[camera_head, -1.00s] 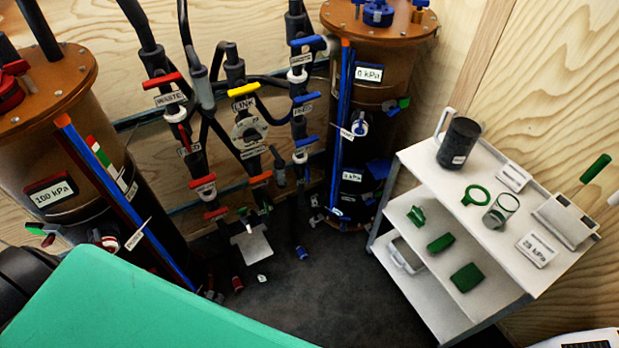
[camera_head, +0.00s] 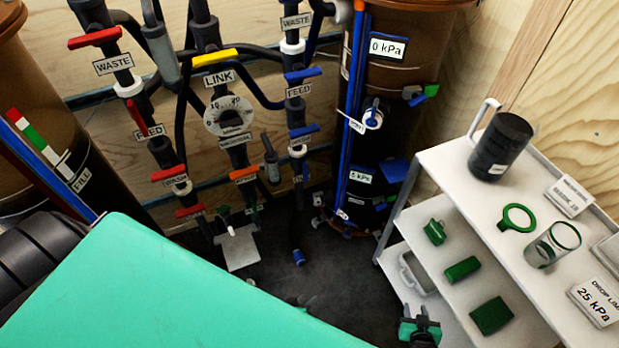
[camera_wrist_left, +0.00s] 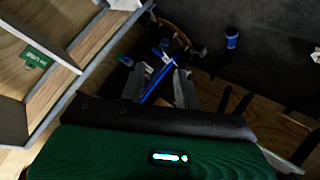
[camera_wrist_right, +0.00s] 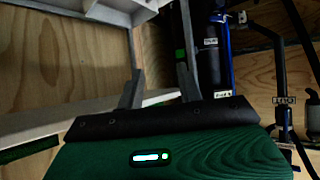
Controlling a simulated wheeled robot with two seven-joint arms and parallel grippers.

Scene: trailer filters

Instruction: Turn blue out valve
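The blue-marked tank (camera_head: 400,75) stands right of centre in the head view with blue tubes down its side. A small blue valve (camera_head: 372,117) with a white collar sits on its side by a small tag. Another blue-and-white fitting (camera_head: 344,213) is near the tank's foot. Their small tags are too blurred to read surely. The right gripper (camera_head: 420,322) is at the bottom of the head view, beside the cart. It is open and empty in its wrist view (camera_wrist_right: 158,88).
A white cart (camera_head: 468,185) with green items stands right of the tank. Blue-handled FEED valves (camera_head: 303,74) and red-handled valves (camera_head: 95,38) are on pipes to the left. A mint-green panel covers the lower left. Dark floor (camera_head: 325,275) lies before the tank.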

